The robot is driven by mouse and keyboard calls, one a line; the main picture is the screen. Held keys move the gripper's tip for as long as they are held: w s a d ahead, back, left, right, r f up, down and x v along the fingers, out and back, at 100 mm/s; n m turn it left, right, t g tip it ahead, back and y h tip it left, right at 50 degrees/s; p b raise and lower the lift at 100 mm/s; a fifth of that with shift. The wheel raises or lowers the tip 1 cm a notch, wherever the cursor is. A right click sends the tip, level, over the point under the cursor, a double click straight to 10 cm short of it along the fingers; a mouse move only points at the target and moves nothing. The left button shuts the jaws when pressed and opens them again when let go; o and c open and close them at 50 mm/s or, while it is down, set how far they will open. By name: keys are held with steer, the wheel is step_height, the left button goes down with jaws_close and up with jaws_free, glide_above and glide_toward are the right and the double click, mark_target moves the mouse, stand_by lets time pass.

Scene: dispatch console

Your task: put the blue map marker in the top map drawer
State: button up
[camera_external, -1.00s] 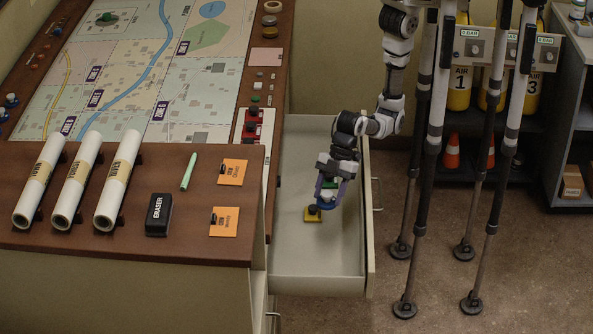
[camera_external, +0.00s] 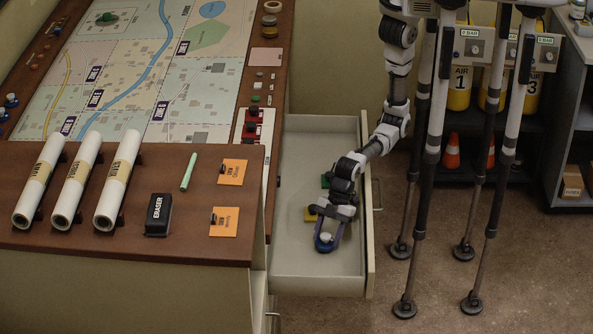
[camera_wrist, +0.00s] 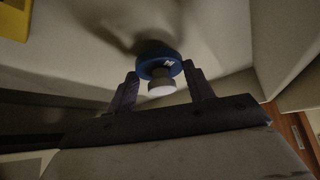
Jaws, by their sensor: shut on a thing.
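The blue map marker (camera_external: 323,247) has a round blue base and a pale knob. It is inside the open top map drawer (camera_external: 318,281), toward the drawer's front part in the outside view. My gripper (camera_external: 329,236) reaches down into the drawer and is shut on the marker. In the wrist view the marker (camera_wrist: 160,72) is between the two fingers of my gripper (camera_wrist: 161,80), at or just above the pale drawer floor, with a shadow beside it. I cannot tell whether its base touches the floor.
The tabletop (camera_external: 135,237) with an eraser (camera_external: 158,214) is to the left. Bare drawer floor lies in front.

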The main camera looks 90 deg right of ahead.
step_height(320, 180, down, 2)
steer(key=shift+b, duration=0.45)
steer(key=shift+r, duration=0.1)
steer(key=o, duration=1)
